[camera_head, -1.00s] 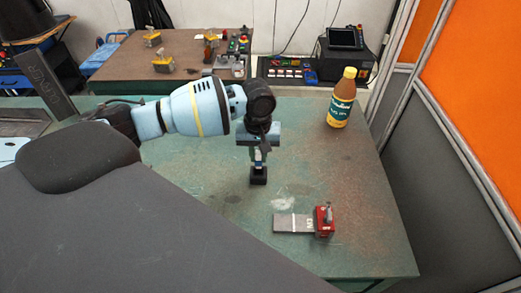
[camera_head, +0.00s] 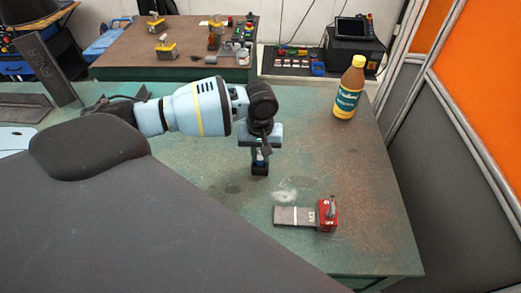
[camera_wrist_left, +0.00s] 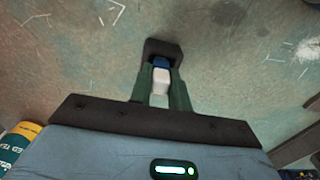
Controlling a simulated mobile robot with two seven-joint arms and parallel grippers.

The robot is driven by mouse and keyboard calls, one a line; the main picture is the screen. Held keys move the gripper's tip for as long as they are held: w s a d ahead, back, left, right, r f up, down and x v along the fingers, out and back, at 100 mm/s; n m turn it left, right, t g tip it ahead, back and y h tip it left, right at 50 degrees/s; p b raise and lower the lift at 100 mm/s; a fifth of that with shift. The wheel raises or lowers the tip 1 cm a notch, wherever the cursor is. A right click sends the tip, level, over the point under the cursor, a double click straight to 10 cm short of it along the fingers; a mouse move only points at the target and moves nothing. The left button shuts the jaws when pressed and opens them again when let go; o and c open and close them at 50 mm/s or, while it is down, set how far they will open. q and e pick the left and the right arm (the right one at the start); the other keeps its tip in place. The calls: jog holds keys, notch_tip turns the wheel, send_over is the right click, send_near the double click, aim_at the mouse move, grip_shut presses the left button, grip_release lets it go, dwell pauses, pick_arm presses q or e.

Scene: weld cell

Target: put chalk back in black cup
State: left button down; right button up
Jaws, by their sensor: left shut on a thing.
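My left gripper (camera_head: 260,156) points down over the green table. In the left wrist view its two fingers (camera_wrist_left: 161,84) are shut on a small piece, taken to be the chalk (camera_wrist_left: 160,80), white with a blue end. The black cup (camera_head: 260,170) stands on the table right below the fingertips. It also shows in the left wrist view (camera_wrist_left: 163,46), where the blue end meets its opening; how deep the chalk sits in the cup I cannot tell. My right gripper is not in view.
A grey plate with a red clamp-like block (camera_head: 327,213) lies to the front right on the green table (camera_head: 365,190). A brown bottle with a yellow cap (camera_head: 349,88) stands at the back right. The table between them is mostly clear.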

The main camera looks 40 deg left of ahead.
pick_arm(q)
jog(key=shift+f, duration=0.25)
dwell(0.7)
jog(key=c, duration=1.2)
grip_release()
jog(key=shift+c, duration=0.2)
notch_tip(320, 180, up, 8)
jog(key=shift+f+p, duration=0.1)
jog(key=shift+p, duration=0.45)
jog(key=shift+s+f, duration=0.1)
